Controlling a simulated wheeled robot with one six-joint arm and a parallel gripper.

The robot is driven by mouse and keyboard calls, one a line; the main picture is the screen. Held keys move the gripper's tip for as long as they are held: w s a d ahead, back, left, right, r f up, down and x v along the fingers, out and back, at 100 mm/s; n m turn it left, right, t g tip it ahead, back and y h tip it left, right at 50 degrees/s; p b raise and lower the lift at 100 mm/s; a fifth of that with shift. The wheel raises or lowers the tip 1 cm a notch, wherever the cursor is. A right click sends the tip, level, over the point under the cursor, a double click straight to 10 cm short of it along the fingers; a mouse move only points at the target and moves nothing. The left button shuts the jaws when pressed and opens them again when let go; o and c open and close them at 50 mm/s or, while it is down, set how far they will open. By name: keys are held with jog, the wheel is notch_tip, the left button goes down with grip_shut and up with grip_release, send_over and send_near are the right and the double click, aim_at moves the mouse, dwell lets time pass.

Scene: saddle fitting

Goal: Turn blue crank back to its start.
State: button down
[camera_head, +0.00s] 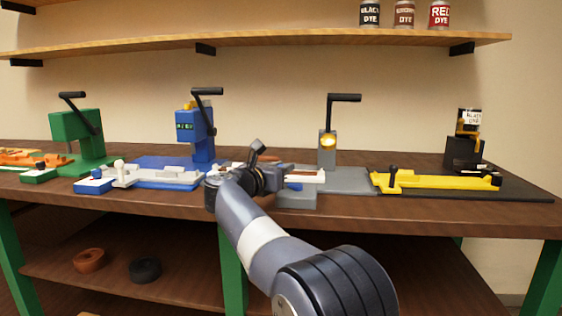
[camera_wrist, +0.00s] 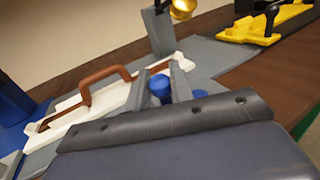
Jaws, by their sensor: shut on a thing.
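The blue crank's knob (camera_wrist: 160,88) stands between the two grey fingers of my gripper (camera_wrist: 160,82) in the wrist view. My gripper is shut on it. Another blue part (camera_wrist: 198,93) shows just right of the fingers. The crank's arm is mostly hidden behind my gripper. In the head view my gripper (camera_head: 268,179) is at the front of the grey fixture (camera_head: 345,180), and a small blue bit (camera_head: 295,186) shows beside it. A long white part (camera_wrist: 88,102) with a brown handle (camera_wrist: 92,80) lies on the grey fixture, left of the fingers.
A grey post with a gold lamp (camera_head: 327,141) and black lever rises behind. The yellow clamp bar (camera_head: 437,182) is to the right. A blue press (camera_head: 194,130) and a green press (camera_head: 78,137) stand to the left. A shelf (camera_head: 270,39) with dye cans hangs above.

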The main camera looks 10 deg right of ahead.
dwell(0.5)
jog(key=c, duration=1.3)
grip_release()
jog(key=shift+w, duration=0.1)
jog(key=p+v, duration=0.2)
jog(key=v, duration=0.8)
jog(key=shift+s+a, duration=0.2)
jog(key=shift+a, duration=0.15)
jog(key=shift+w+d, duration=0.1)
